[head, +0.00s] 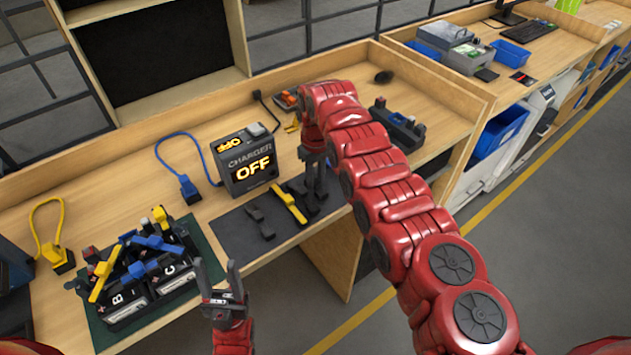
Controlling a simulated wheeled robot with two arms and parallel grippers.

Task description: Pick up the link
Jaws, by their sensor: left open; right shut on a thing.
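Link-like bars lie on a dark mat (238,238) in front of the charger: a yellow link (290,205) and a dark link (260,222) to its left. Another dark link (302,198) is at the fingertips of my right gripper (316,192), right of the yellow one. My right gripper points down and is shut on this dark link; its fingers partly hide it, and I cannot tell whether it is lifted. My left gripper (217,270) is open and empty, fingers up, in front of the table near the batteries.
The charger (245,160) reads OFF. Batteries labelled B and C (140,290), with blue and yellow parts, crowd a green mat at left. Blue (188,188) and yellow (56,252) cable plugs lie on the table. A black device (398,125) stands right of my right arm.

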